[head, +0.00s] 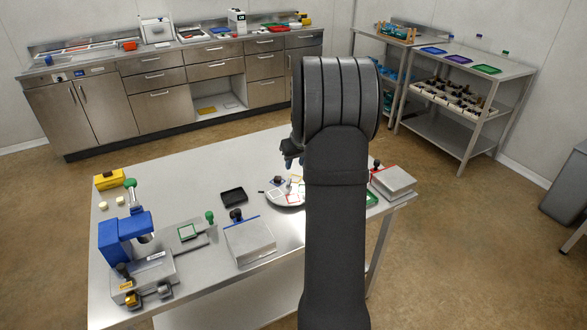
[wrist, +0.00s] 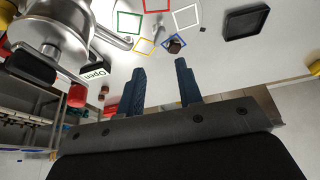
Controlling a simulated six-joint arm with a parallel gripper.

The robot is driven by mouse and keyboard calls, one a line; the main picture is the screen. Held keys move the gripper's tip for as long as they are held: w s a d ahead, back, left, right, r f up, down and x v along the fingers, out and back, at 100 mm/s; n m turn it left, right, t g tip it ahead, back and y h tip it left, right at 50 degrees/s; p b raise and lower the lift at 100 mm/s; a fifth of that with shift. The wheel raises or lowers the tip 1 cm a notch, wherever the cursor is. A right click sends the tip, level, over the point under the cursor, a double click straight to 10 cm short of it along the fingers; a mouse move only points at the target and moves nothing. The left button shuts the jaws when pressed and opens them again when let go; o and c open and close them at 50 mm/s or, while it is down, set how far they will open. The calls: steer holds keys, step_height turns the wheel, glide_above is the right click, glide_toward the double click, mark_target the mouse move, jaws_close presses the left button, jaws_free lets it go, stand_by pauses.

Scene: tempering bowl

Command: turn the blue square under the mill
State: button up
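The blue mill (head: 124,236) with a green-tipped handle stands at the left end of the steel table in the head view. A green-edged square (head: 187,232) lies on the plate beside it. In the wrist view, a small blue-edged square (wrist: 181,41) lies among other coloured square frames, with a dark knob over part of it. My gripper (wrist: 160,88) is open and empty, its two fingers apart, with the squares beyond the fingertips. In the head view my arm hides most of the gripper. I cannot make out a blue square under the mill.
A round dish (head: 287,199) holds several coloured squares. A black tray (head: 234,197) lies to its left. A metal box with a blue edge (head: 250,243) and a red-edged one (head: 395,182) stand on the table. A shiny metal vessel (wrist: 55,40) is close at left in the wrist view.

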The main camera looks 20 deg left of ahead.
step_height(320, 180, up, 4)
steer(key=s+a+m+h, duration=0.2)
steer(key=s+m, duration=0.1)
steer(key=m, duration=0.2)
steer(key=m+t, duration=0.1)
steer(key=m, duration=0.1)
glide_toward(289, 182)
steer(key=x, duration=0.8)
steer(key=shift+w+a+f, duration=0.1)
steer(key=shift+a+f, duration=0.05)
jaws_close()
